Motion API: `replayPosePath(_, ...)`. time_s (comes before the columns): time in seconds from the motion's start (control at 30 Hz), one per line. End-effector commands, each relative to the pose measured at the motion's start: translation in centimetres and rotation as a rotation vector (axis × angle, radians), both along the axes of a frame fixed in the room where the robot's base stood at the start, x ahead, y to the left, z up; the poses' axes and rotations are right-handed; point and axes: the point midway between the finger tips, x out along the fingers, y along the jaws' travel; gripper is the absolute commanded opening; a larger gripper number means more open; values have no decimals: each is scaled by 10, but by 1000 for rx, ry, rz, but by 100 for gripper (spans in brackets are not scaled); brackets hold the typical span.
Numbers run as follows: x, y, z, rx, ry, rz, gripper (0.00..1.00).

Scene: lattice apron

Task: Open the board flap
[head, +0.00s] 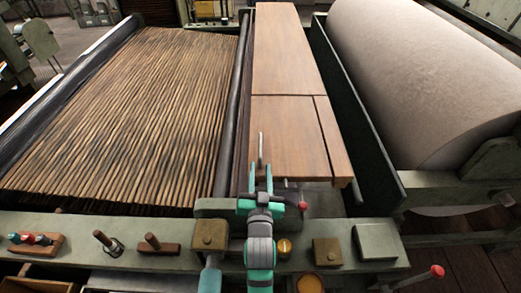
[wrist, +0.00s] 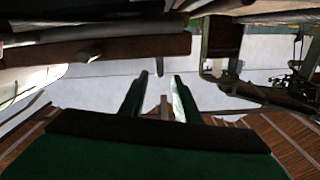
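The brown wooden board (head: 285,50) runs away from me in the middle of the head view. Its near panel (head: 288,135), marked off by seams at the back and right, looks like the flap and lies level with the board. A thin grey upright peg (head: 261,147) stands at the panel's left side, perhaps its handle. My gripper (head: 261,194) is just in front of the panel's near left corner. In the wrist view its two fingers (wrist: 158,82) are apart with nothing held between them. A small peg (wrist: 159,66) shows just beyond the fingertips; contact is not visible.
A slatted bed (head: 120,120) with a dark roller (head: 233,110) lies left of the board. A large pale roll (head: 425,80) is on the right behind a dark green plate (head: 355,120).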

Motion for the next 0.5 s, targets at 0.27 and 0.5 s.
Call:
replayPosePath(0.27, 47, 1, 1, 0, -2, 1, 29)
replayPosePath(0.5, 81, 4, 1, 0, -1, 5, 29)
